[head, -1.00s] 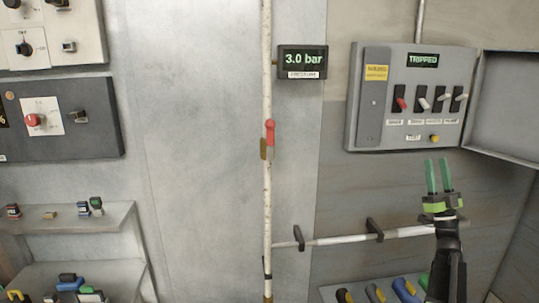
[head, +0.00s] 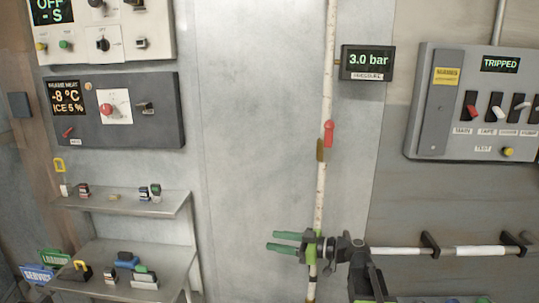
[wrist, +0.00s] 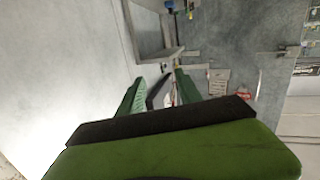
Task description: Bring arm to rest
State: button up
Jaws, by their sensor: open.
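My gripper (head: 286,242) is in the lower middle of the head view. Its two green fingers point left and stand apart with nothing between them. It is in front of the lower part of the white vertical pipe (head: 324,190) and hides some of it; whether it touches the pipe I cannot tell. In the wrist view the open green fingers (wrist: 155,90) show with a clear gap, and shelves and wall beyond them.
A shelf unit (head: 140,205) with small items stands at left. A breaker panel (head: 437,110) reading TRIPPED hangs at right. A pressure display (head: 367,62) reads 3.0 bar. A horizontal rail (head: 475,251) runs at lower right. The pipe carries a red-handled valve (head: 328,133).

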jog(key=s+a+f+m+g+h, duration=0.1)
jog(key=s+a+f+g+h, duration=0.1)
jog(key=s+f+h, duration=0.3)
jog(key=s+a+f+m+g, duration=0.1)
jog(key=s+a+f+g, duration=0.1)
jog(key=f, duration=0.5)
jog(key=s+d+f+m+g+h, duration=0.1)
jog(key=s+d+f+m+h, duration=0.35)
jog(key=d+f, duration=0.2)
jog(key=s+d+f+m+g+h, duration=0.1)
jog(key=s+d+f+m+h, duration=0.2)
jog(key=d+m+h, duration=0.6)
notch_tip(320, 180, up, 13)
jog(key=d+y+p, duration=0.2)
jog(key=y+p, duration=0.1)
jog(key=p, duration=1)
jog(key=shift+d+r+n, duration=0.15)
jog(key=shift+d+n, duration=0.15)
jog(key=shift+n, duration=0.15)
